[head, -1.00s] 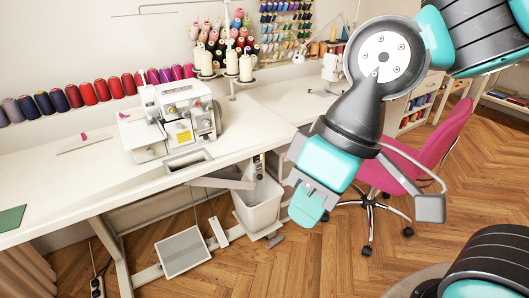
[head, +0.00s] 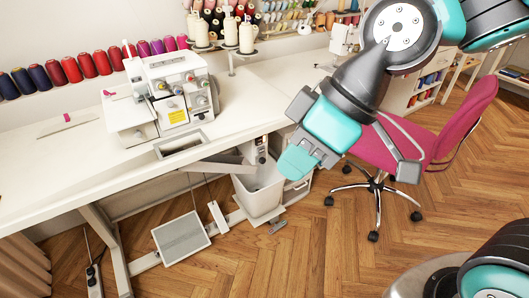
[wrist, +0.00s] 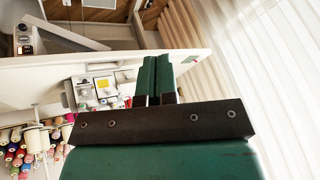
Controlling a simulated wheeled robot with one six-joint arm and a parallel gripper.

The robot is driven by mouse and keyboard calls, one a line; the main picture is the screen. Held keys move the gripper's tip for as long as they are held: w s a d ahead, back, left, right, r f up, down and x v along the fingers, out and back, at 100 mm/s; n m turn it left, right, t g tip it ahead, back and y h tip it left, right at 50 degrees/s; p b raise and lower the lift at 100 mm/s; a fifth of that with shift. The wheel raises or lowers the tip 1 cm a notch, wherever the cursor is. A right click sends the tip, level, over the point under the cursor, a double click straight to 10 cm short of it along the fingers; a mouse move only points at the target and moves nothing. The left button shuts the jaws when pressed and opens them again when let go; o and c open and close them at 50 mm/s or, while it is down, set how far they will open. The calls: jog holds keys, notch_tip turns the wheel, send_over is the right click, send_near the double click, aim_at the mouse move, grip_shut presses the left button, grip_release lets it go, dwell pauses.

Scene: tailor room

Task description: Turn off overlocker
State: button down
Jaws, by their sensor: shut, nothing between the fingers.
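The white overlocker (head: 172,92) stands on the white table, with several dials on its front and a yellow label. It also shows in the wrist view (wrist: 106,84), turned over, beyond my fingers. A small control box (head: 261,150) with dark and reddish parts hangs under the table edge, above the bin; a similar box shows at the upper left of the wrist view (wrist: 24,38). My gripper (head: 294,164) is shut and empty, in front of the table edge, right of the control box and apart from the overlocker. The overlocker's power switch cannot be made out.
A white waste bin (head: 262,190) hangs under the table, beside a sloping chute (head: 220,166). A foot pedal (head: 181,238) is below. A pink chair (head: 440,135) stands right, behind my arm. Thread cones (head: 88,65) line the wall. Wooden floor is free in front.

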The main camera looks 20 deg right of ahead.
jog(key=w+a+f+n+t+y+b, duration=0.3)
jog(key=w+f+n+t+y+b, duration=0.5)
jog(key=w+f+b, duration=1.05)
jog(key=w+d+f+n+t+h+b, duration=0.3)
jog(key=w+d+f+t+h+b, duration=0.5)
jog(key=w+d+f+b, duration=0.5)
notch_tip(320, 180, down, 4)
jog(key=shift+w+d+f+t+b, duration=0.1)
jog(key=shift+w+d+t+b, duration=0.3)
jog(key=shift+d+t, duration=0.5)
jog(key=shift+d, duration=0.15)
jog(key=p, duration=0.9)
send_near(261, 140)
jog(key=x, duration=0.7)
jog(key=shift+w, duration=0.1)
